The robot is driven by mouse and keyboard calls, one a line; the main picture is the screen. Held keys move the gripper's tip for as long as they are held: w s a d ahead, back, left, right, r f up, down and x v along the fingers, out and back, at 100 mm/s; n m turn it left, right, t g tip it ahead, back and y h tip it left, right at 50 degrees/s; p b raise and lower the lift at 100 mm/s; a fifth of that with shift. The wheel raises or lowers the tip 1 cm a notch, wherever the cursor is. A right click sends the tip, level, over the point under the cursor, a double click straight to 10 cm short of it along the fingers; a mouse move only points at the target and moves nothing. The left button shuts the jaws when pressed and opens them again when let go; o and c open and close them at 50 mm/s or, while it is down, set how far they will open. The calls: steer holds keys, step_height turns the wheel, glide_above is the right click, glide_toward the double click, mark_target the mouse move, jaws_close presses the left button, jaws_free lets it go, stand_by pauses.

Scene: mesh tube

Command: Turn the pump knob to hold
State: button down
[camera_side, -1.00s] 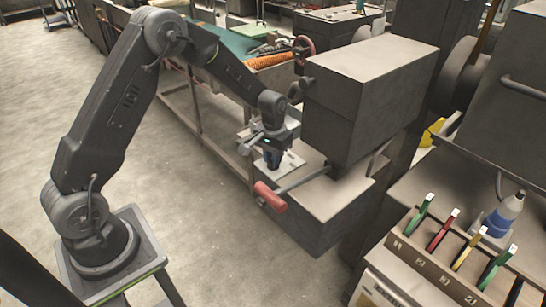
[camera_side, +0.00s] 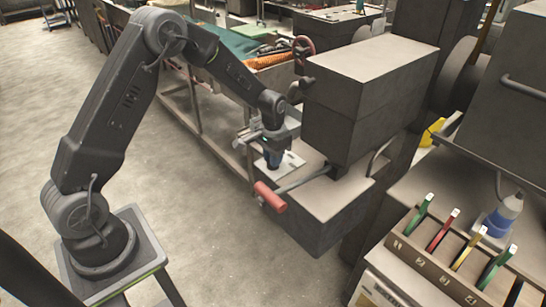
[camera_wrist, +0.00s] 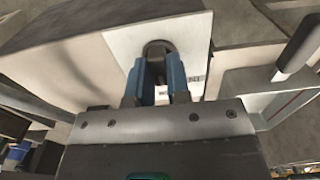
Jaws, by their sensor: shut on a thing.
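The pump knob (camera_wrist: 158,47) is a dark round-ended knob on a white plate (camera_wrist: 118,43) in the wrist view. My gripper (camera_wrist: 158,68) has its blue fingers on either side of the knob and is shut on it. Some lettering shows on the plate beside the right finger, partly hidden, and I cannot read which mark the knob points to. In the side view my gripper (camera_side: 273,160) points down at the white plate (camera_side: 291,160) on the low grey box, and it hides the knob.
A red-handled lever (camera_side: 270,197) sticks out just in front of the plate. A large grey housing (camera_side: 365,90) rises close behind my gripper to the right. A rack (camera_side: 432,265) with coloured tags and a blue-and-white bottle (camera_side: 503,215) stand at the right. The floor at left is clear.

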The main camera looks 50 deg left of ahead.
steer(key=c, duration=1.1)
jaws_free()
step_height(320, 180, up, 14)
steer(key=shift+f, duration=0.1)
steer(key=s+d+r+t, duration=0.3)
steer(key=s+d+r, duration=0.2)
steer(key=s+r, duration=0.65)
steer(key=s+d+t, duration=0.1)
steer(key=s, duration=0.4)
steer(key=s+d+f, duration=0.1)
steer(key=s, duration=0.3)
steer(key=s+d+t, duration=0.1)
steer(key=s, duration=0.4)
steer(key=shift+s+d+f+t, duration=0.15)
steer(key=shift+s+t, duration=0.15)
steer(key=shift+s, duration=0.05)
